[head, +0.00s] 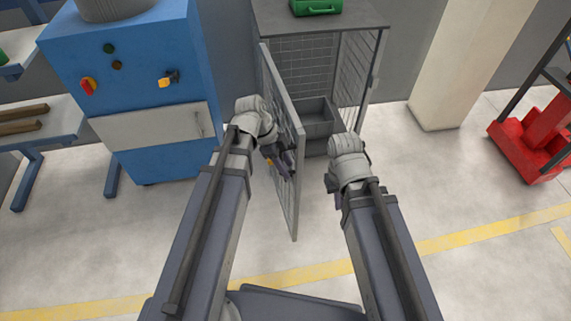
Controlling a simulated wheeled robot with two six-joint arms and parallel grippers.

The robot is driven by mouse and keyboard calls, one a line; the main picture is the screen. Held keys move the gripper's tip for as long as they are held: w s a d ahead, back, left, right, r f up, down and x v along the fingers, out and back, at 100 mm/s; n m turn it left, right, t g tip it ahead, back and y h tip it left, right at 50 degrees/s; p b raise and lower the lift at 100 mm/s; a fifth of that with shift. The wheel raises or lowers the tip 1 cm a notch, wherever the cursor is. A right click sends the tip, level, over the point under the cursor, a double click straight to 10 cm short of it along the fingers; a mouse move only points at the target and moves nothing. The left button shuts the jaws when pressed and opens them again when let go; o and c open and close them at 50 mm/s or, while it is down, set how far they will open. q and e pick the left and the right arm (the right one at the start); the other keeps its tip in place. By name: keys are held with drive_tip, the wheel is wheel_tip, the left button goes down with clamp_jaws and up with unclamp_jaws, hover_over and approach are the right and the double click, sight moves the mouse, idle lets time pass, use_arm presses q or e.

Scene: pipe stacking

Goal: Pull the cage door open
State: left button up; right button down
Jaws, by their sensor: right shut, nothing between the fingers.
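The wire-mesh cage door (290,212) stands wide open, swung out toward me from the left side of the grey cage (375,45). My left gripper (286,164) is at the door, overlapping its mesh about midway along. My own wrist hides part of the door there. I cannot tell whether the fingers touch the door or are open or shut. My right gripper (336,196) is shut and empty, right of the door and in front of the cage opening. It is partly hidden by its wrist.
A grey bin (318,118) sits inside the cage, and a green case (316,7) is on top. A blue machine cabinet (125,75) stands left of the door. A pale pillar (440,75) and red equipment (530,145) are to the right. The floor between is clear.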

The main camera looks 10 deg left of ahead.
use_arm(q)
drive_tip(key=shift+w+r, duration=0.1)
drive_tip(key=p+v, duration=0.7)
drive_tip(key=shift+a+r, duration=0.2)
drive_tip(key=shift+r, duration=0.05)
idle(0.4)
drive_tip(key=s+a+f+n+y, duration=0.1)
drive_tip(key=a+n+y, duration=0.1)
drive_tip(key=n, duration=0.7)
drive_tip(key=s+a+f+n+y, duration=0.1)
drive_tip(key=s+n+y, duration=0.1)
drive_tip(key=n, duration=0.7)
drive_tip(key=s+d+r+m+y+p, duration=0.1)
drive_tip(key=s+d+r+m+p, duration=0.3)
drive_tip(key=d+r+p, duration=0.3)
drive_tip(key=s+d, duration=0.1)
drive_tip(key=d, duration=0.2)
drive_tip(key=shift+s+d+r+y, duration=0.15)
drive_tip(key=shift+s+d+y, duration=0.15)
drive_tip(key=shift+s+d, duration=0.05)
